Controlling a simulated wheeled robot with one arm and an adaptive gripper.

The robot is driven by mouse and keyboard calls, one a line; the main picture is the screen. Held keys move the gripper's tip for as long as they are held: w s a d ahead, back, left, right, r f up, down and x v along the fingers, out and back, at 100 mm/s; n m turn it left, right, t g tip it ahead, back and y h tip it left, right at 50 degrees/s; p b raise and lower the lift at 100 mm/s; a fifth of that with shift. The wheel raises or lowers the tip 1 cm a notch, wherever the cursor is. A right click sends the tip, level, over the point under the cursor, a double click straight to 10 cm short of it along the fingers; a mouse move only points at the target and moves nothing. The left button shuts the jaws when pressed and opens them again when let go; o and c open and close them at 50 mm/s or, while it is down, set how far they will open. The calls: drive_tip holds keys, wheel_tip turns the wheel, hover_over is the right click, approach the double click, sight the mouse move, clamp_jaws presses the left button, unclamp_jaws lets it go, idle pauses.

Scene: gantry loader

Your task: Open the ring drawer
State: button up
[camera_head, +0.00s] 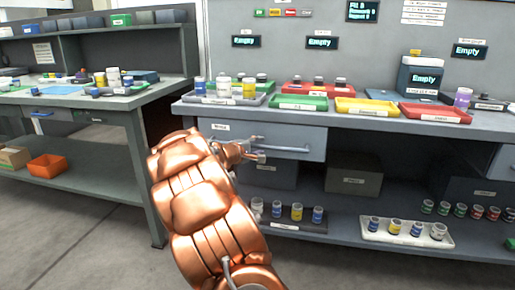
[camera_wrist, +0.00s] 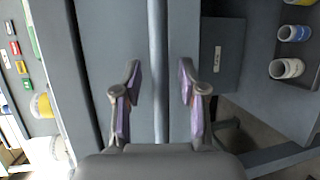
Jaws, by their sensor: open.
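The drawer (camera_head: 305,136) is a grey front under the right workbench top, with a small label at its upper left that is too small to read surely. It looks shut. Its long horizontal bar handle (camera_head: 285,148) runs across the front and shows as an upright bar in the wrist view (camera_wrist: 157,60). My gripper (camera_head: 258,154) is at the left part of the handle and is open. In the wrist view its two purple-padded fingers (camera_wrist: 159,75) stand on either side of the bar, with gaps on both sides. I cannot tell how deep the bar lies between them.
Green (camera_head: 297,102), yellow (camera_head: 367,107) and red (camera_head: 435,113) trays line the bench top above. A lower shelf holds dark boxes and a white tray of small jars (camera_head: 405,240). A second bench (camera_head: 80,100) stands at left. Floor in front is clear.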

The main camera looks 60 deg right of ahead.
drive_tip(key=shift+c, duration=0.3)
clamp_jaws()
idle(0.3)
